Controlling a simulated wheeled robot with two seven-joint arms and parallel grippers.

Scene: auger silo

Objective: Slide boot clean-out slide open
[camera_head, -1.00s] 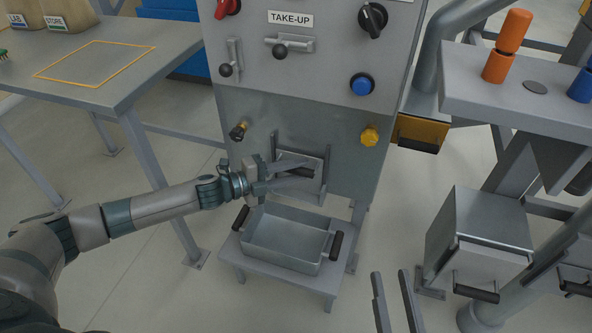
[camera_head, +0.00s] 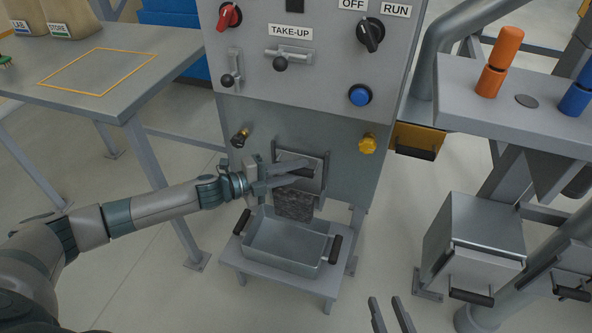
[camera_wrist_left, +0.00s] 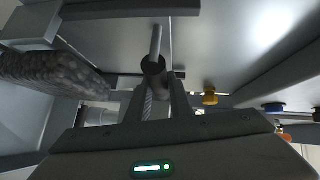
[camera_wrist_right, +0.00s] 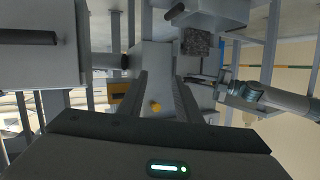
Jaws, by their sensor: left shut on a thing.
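The boot clean-out slide (camera_head: 311,178) is a grey plate low on the front of the grey cabinet. It is raised, and dark grainy material (camera_head: 293,205) shows in the opening under it. My left gripper (camera_head: 296,176) is shut on the slide's dark bar handle. In the left wrist view the handle (camera_wrist_left: 153,66) lies between the fingers, and the grainy material (camera_wrist_left: 55,75) is at the left. My right gripper (camera_head: 388,312) is at the bottom of the head view, fingers apart and empty, away from the slide.
A grey metal tray (camera_head: 285,243) with black handles stands on a low stand directly under the opening. A yellow knob (camera_head: 367,143) and a black knob with a brass collar (camera_head: 240,138) flank the slide. A table (camera_head: 105,85) stands left; grey boxes (camera_head: 475,245) stand right.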

